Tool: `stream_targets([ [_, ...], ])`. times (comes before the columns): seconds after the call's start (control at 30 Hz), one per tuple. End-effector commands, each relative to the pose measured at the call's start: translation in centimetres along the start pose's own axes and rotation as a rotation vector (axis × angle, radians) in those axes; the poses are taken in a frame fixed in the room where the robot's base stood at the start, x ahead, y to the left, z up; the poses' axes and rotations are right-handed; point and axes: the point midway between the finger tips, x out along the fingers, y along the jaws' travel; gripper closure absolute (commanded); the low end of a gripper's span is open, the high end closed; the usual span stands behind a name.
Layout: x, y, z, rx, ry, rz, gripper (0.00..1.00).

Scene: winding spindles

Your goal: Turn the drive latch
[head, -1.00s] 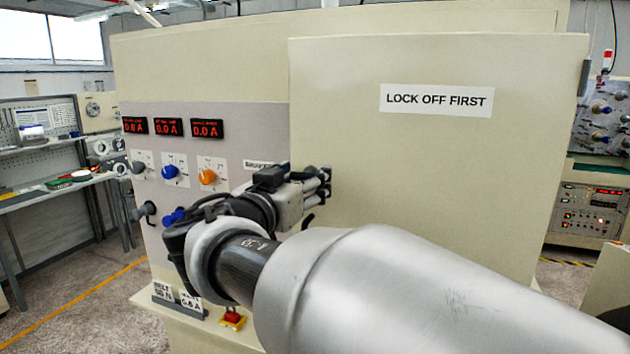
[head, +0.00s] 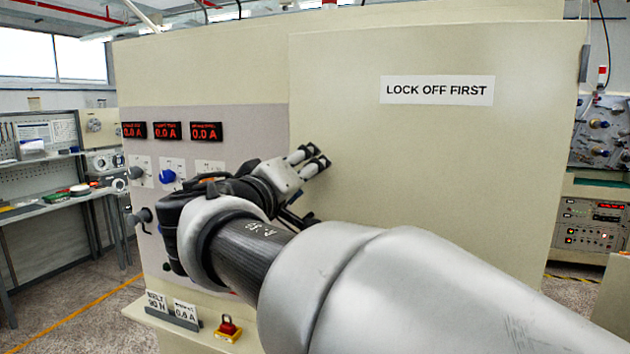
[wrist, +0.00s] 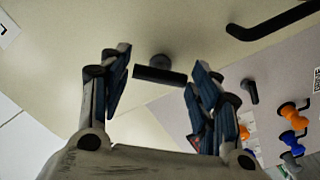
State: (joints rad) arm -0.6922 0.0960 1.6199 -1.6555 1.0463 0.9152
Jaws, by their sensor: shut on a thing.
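The drive latch, a black T-shaped handle (wrist: 160,73), shows in the wrist view on the cream face near the grey panel's edge. The latch cannot be made out there behind the gripper.
The cover (head: 430,190) bears a LOCK OFF FIRST sign (head: 437,90). A bent black handle (wrist: 270,22) is near the latch. The grey panel has red displays (head: 168,130) and a blue knob (head: 167,176). A red-and-yellow switch (head: 228,328) is on the ledge below.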

Motion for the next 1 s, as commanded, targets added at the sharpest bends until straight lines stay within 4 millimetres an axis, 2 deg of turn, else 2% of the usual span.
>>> stream_targets([
  [0.6,0.02,0.12,-0.07,-0.551,-0.001,0.001,0.67],
  [1.0,0.02,0.1,-0.06,-0.735,0.0,0.002,0.67],
])
